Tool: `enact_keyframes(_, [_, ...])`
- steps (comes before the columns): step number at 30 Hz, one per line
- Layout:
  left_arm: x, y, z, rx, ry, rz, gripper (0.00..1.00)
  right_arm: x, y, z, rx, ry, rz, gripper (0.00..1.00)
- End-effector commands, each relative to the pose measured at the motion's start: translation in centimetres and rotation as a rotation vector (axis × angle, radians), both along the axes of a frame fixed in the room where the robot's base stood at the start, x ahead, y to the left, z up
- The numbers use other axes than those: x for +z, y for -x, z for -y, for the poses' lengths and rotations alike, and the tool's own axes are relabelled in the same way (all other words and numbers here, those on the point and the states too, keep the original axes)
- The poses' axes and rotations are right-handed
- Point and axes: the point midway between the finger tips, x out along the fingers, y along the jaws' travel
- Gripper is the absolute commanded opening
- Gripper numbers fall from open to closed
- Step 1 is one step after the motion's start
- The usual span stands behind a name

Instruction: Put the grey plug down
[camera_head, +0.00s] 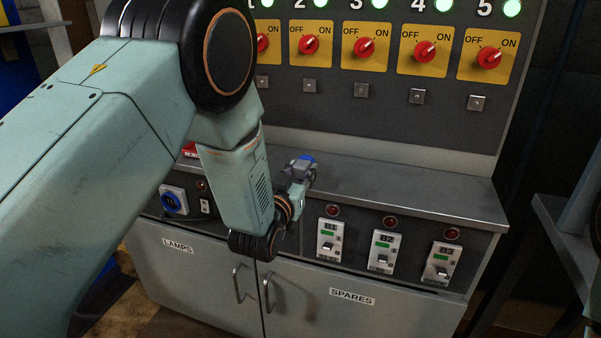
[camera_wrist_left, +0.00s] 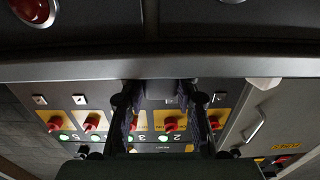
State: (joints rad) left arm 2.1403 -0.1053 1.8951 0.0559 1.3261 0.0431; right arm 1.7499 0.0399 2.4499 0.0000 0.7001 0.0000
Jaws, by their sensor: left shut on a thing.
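The grey plug (camera_head: 301,167) is at the end of my left arm, over the left part of the grey ledge (camera_head: 410,185). A small blue patch shows at its top. My left gripper (camera_head: 297,183) is shut on it, small and partly hidden by my wrist in the head view. In the left wrist view the plug (camera_wrist_left: 162,89) is a dark grey block between the two black fingers (camera_wrist_left: 161,100). I cannot tell whether the plug touches the ledge.
Behind the ledge stands a panel with several red rotary switches (camera_head: 424,52) on yellow plates and green lamps. Below its front edge are breakers B1 (camera_head: 329,241), B2 (camera_head: 382,251) and B3 (camera_head: 440,262), and a blue socket (camera_head: 174,200). The ledge's right part is clear.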

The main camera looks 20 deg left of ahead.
Motion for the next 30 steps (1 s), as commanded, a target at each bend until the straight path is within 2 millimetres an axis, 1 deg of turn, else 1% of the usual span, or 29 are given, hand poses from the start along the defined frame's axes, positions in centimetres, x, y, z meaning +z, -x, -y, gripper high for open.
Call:
enact_keyframes(2, [-0.3,0.0,0.0,0.0,0.0,0.0,0.0,-0.2,0.0,0.0,0.0,0.0,0.0,0.0])
enact_keyframes(3, [-0.3,0.0,0.0,0.0,0.0,-0.001,0.33,-0.2,0.0,0.0,0.0,0.0,0.0,0.0])
enact_keyframes(10, [-0.3,0.0,0.0,0.0,0.0,-0.001,0.53,-0.1,0.0,0.0,0.0,0.0,0.0,0.0])
enact_keyframes(18, [-0.2,0.0,0.0,0.0,0.0,-0.001,0.54,-0.1,0.0,0.0,0.0,0.0,0.0,0.0])
enact_keyframes(22, [0.3,0.1,0.0,0.0,0.0,-0.002,0.54,0.3,0.0,0.0,0.0,0.0,0.0,0.0])
enact_keyframes(26, [0.2,2.1,-0.1,0.0,-0.001,-0.006,0.54,0.9,0.0,0.0,0.0,0.0,0.0,0.0])
enact_keyframes(30, [0.2,5.1,-0.2,0.0,-0.001,-0.007,0.54,1.8,0.0,0.0,0.0,0.0,0.0,0.0])
